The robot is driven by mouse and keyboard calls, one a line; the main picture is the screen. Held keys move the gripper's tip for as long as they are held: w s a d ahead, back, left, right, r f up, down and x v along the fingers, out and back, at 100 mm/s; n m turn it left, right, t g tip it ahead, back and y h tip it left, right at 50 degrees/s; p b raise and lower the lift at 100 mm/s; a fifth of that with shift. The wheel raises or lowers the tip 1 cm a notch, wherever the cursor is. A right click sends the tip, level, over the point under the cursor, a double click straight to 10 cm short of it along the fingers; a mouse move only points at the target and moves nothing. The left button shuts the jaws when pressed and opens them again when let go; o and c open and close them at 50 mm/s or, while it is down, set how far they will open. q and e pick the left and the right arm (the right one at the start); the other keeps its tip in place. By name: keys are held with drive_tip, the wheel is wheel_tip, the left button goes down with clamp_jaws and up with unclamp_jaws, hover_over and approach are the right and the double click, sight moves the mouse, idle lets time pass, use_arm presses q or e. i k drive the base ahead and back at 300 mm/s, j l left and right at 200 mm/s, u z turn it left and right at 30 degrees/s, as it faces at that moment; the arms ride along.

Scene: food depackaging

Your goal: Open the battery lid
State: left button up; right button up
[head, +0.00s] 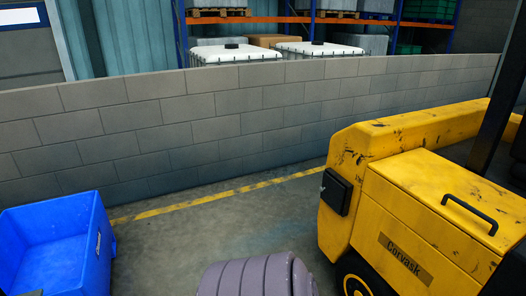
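A worn yellow vehicle labelled "Corvask" (345,234) stands at the right. On its top is a yellow lid (430,185) with a black bar handle (470,214) near its right side. The lid looks closed and lies flat. I cannot tell from this view whether it covers the battery. Neither of my grippers shows in the head view.
A blue bin (92,262) stands at the lower left. A rounded grey-purple ribbed object (258,278) is at the bottom middle. A grey block wall (200,130) runs behind, with a yellow floor line (190,203) before it.

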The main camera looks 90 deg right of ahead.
sight(495, 216)
drive_tip(key=z, duration=4.15)
